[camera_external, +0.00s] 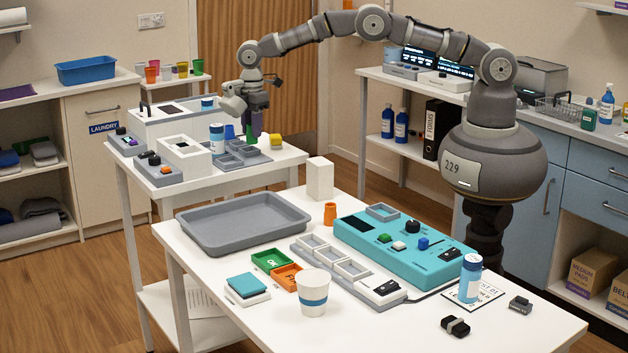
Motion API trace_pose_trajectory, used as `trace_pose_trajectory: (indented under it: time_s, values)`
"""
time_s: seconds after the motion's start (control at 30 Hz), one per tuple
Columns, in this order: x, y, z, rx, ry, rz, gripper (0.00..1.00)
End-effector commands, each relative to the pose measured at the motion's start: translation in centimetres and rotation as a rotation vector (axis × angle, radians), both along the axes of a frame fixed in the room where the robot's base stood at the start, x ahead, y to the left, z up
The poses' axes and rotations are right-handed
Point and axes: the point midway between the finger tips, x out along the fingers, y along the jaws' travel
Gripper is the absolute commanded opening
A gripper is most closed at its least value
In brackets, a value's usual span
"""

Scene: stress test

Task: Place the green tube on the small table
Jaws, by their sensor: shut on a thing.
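My gripper (254,108) is over the right part of the smaller white table (232,178) at the back left, pointing down. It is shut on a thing. A narrow green piece (250,136), likely the green tube, shows just under the gripper, beside a purple piece (257,124). The fingers and the small size hide which of them is held. I cannot tell whether the green piece touches the table or the grey tray.
A grey compartment tray (236,158), a blue cup (229,131), a yellow block (276,146), a blue-white bottle (217,139) and white devices crowd the smaller table. The larger front table (390,328) holds a big grey tray (205,240) and a teal device (385,262).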

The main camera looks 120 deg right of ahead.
Motion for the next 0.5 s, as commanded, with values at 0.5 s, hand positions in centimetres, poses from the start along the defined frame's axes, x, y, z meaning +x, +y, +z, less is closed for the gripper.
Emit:
trace_pose_trajectory:
  time_s: [0.5]
  values:
    - [-2.4,-6.4,0.4,0.003,-0.007,0.056,0.00]
